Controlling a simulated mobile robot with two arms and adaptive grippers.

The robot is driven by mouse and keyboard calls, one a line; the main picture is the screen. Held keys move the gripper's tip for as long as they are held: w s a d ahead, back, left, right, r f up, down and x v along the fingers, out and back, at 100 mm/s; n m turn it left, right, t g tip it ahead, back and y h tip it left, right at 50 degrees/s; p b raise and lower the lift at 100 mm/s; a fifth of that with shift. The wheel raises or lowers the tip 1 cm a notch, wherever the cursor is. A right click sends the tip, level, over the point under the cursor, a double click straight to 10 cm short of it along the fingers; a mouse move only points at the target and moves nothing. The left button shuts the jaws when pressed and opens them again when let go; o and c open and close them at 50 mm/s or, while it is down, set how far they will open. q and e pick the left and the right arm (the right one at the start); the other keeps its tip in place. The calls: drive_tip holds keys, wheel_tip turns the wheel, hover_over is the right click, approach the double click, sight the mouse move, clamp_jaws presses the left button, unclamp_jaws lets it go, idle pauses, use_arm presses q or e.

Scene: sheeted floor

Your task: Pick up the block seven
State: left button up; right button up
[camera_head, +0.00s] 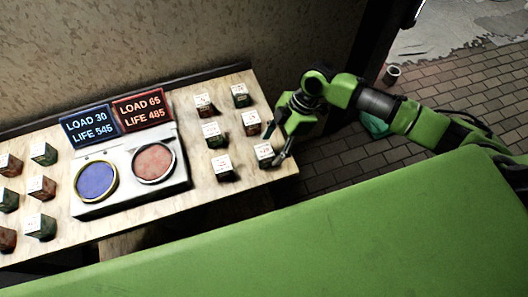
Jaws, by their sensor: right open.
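Small blocks with white printed tops stand in two groups on the wooden table. Their labels are too small to read, so I cannot tell which is block seven. In the right group, a dark green block (264,155) stands at the table's front right corner, with a red block (251,124) behind it. My right gripper (276,145) is open and empty beside these two, its fingers pointing down at the table's right end. I cannot tell whether a finger touches the corner block. My left gripper is not in view.
A grey device (130,190) with a blue disc (96,181) and a red disc (153,162) sits mid-table, below signs reading LOAD 30 LIFE 545 (89,128) and LOAD 65 LIFE 485 (142,109). More blocks (41,187) stand left. A wall rises behind.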

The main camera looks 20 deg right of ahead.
sight(267, 149)
drive_tip(key=shift+w+a+f+p, duration=0.1)
drive_tip(key=shift+a+f+p, duration=0.45)
drive_tip(key=shift+f, duration=0.2)
drive_tip(key=x, duration=0.1)
drive_tip(key=p+x, duration=0.1)
drive_tip(key=x, duration=0.1)
drive_tip(key=shift+w+a, duration=0.1)
drive_tip(key=shift+w, duration=0.15)
drive_tip(key=shift+a+f, duration=0.1)
drive_tip(key=shift+f, duration=0.35)
drive_tip(key=c, duration=1.6)
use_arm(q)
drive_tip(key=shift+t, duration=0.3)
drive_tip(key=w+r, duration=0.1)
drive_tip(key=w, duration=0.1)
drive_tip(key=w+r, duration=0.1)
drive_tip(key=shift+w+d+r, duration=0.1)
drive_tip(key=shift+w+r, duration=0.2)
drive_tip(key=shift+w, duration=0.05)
